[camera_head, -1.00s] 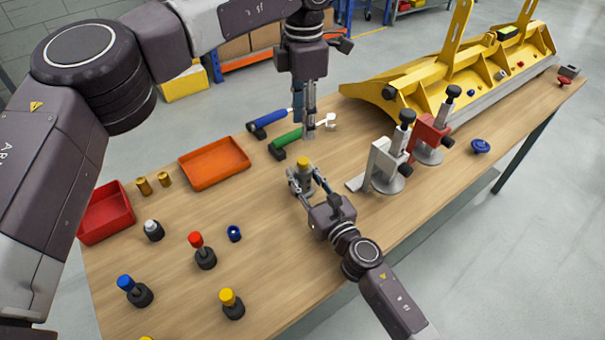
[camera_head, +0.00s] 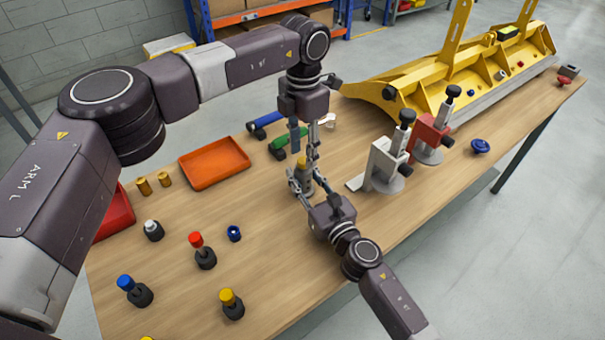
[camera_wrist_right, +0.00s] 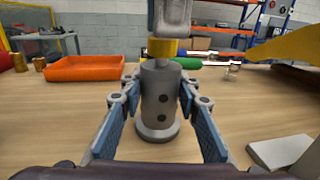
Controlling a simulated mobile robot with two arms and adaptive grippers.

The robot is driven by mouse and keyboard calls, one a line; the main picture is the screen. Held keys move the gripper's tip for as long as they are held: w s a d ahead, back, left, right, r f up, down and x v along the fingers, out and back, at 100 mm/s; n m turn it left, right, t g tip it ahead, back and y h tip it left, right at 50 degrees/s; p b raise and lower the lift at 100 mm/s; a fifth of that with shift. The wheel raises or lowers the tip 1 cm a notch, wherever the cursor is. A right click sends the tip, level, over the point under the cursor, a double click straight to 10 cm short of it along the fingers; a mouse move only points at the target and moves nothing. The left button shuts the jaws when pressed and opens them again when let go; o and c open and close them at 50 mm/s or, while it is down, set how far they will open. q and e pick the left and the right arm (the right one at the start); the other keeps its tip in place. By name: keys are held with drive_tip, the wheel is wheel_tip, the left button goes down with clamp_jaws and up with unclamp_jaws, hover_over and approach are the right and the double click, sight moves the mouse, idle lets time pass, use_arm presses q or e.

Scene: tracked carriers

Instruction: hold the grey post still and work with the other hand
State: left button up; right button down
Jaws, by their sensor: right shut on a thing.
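The grey post (camera_wrist_right: 160,98) stands upright on the table with a wider round foot and two dark holes in its side. A yellow cap (camera_wrist_right: 162,48) is on its top; it also shows in the head view (camera_head: 303,161). My right gripper (camera_head: 306,184) is shut on the post from the near side, with a blue-padded finger on each side. My left gripper (camera_head: 311,152) points straight down over the post, its tips at or just above the yellow cap. I cannot tell whether its fingers are open or touch the cap.
Orange tray (camera_head: 214,163), red tray (camera_head: 117,222) and several capped pegs, including a red-topped one (camera_head: 204,252), are left. Blue and green-handled tools (camera_head: 278,143) lie behind the post. Grey (camera_head: 383,165) and red (camera_head: 428,137) clamps stand right, before a large yellow frame (camera_head: 420,82).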

use_arm(q)
drive_tip(key=shift+f, duration=0.95)
drive_tip(key=shift+c, duration=0.4)
drive_tip(key=c, duration=0.8)
drive_tip(key=m, duration=0.7)
drive_tip(key=shift+m, duration=1.4)
drive_tip(key=shift+r, duration=0.1)
